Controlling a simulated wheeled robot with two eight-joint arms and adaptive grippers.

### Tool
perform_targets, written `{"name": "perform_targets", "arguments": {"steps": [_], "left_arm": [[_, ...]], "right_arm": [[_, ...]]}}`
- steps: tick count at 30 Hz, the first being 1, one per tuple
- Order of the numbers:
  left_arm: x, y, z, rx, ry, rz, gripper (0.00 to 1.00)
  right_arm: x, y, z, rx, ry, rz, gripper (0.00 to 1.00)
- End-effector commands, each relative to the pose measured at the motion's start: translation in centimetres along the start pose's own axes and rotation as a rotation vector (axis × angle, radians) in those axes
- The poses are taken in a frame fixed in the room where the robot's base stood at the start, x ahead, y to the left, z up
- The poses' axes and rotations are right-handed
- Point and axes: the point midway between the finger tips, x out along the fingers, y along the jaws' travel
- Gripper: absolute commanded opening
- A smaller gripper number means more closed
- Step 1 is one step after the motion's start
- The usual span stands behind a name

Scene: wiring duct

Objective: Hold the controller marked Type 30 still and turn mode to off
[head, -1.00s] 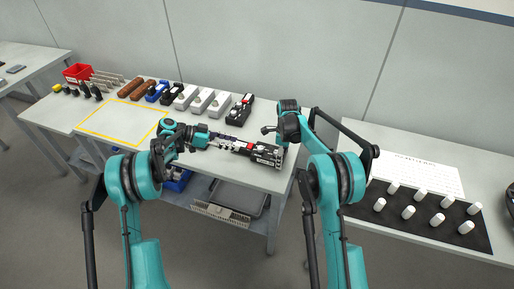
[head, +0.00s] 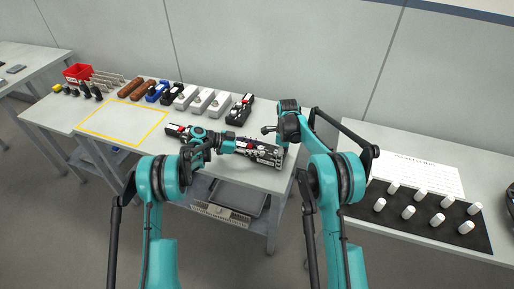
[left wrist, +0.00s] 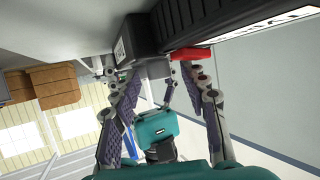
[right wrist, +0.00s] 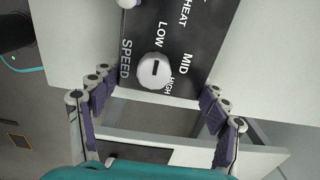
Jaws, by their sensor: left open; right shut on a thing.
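A dark controller (head: 263,153) lies near the front right of the bench; its type label is unreadable. In the right wrist view its panel (right wrist: 200,40) shows SPEED, LOW, MID and HIGH beside a white knob (right wrist: 153,70); HEAT is partly visible. A second knob (right wrist: 128,3) is cut by the top edge. No mode marking is readable. My right gripper (right wrist: 157,88) is shut on the controller, one finger at each side. My left gripper (left wrist: 163,75) is open, close to a dark body (left wrist: 143,35) with a red part (left wrist: 190,53).
White boxes with knobs (head: 202,100), a black device (head: 240,108), brown blocks (head: 143,90) and a red bin (head: 78,73) line the back. A dark item with red (head: 180,130) lies left of my left wrist. The yellow-outlined area (head: 122,122) is clear.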

Motion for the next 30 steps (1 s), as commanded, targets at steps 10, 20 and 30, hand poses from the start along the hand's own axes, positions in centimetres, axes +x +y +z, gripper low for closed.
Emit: {"name": "perform_targets", "arguments": {"steps": [10, 20, 30], "left_arm": [[0.33, -0.01, 0.0, 0.0, 0.0, 0.0, 0.36], [0.31, 0.0, -0.01, -0.001, 0.0, -0.002, 0.0], [0.42, 0.2, -0.02, -0.039, -0.002, -0.093, 0.0]], "right_arm": [[0.0, 0.01, 0.01, 0.0, 0.0, 0.0, 0.38], [0.0, 0.01, 0.0, 0.0, 0.0, 0.0, 0.38], [0.0, 0.02, 0.01, -0.001, 0.0, 0.0, 0.38]]}}
